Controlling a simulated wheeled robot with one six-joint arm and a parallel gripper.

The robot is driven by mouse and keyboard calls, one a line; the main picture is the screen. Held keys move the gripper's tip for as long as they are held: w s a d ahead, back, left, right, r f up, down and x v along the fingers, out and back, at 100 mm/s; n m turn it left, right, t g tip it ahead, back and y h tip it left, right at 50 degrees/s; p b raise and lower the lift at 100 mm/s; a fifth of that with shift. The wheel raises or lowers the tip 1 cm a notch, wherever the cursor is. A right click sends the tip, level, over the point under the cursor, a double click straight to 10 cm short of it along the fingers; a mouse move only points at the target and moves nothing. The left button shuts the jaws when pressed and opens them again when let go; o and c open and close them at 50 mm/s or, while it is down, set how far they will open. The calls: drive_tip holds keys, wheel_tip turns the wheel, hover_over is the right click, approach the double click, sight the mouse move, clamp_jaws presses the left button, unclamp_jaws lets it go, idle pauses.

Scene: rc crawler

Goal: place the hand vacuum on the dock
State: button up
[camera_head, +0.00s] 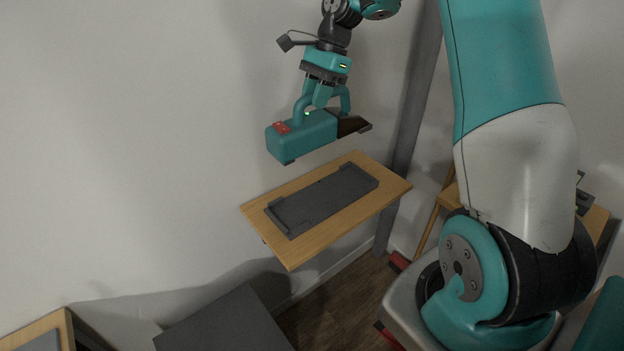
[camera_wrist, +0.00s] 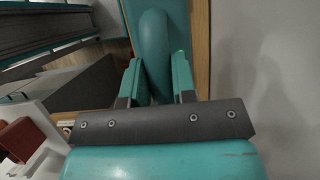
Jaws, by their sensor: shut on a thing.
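The hand vacuum (camera_head: 308,137) is teal with a dark nozzle on its right and a red patch on its left top. My gripper (camera_head: 322,99) is shut on its arched handle and holds it in the air above the dock. The dock (camera_head: 322,199) is a dark grey tray with raised ends, lying on a wooden wall shelf (camera_head: 383,201). A clear gap shows between vacuum and dock. In the wrist view, my gripper's fingers (camera_wrist: 156,82) flank the teal handle (camera_wrist: 153,50), and the vacuum hides the dock.
A grey pillar (camera_head: 410,110) stands just right of the shelf. A dark grey box-like top (camera_head: 228,325) is below left, and a wooden-edged surface (camera_head: 40,335) is at the lower left corner. A wooden stand (camera_head: 446,196) is at right. The white wall is behind the shelf.

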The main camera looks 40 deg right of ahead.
wheel_tip(320, 180, down, 19)
drive_tip(key=p, duration=0.1)
drive_tip(key=shift+a, duration=0.15)
idle(0.4)
drive_tip(key=o, duration=0.9)
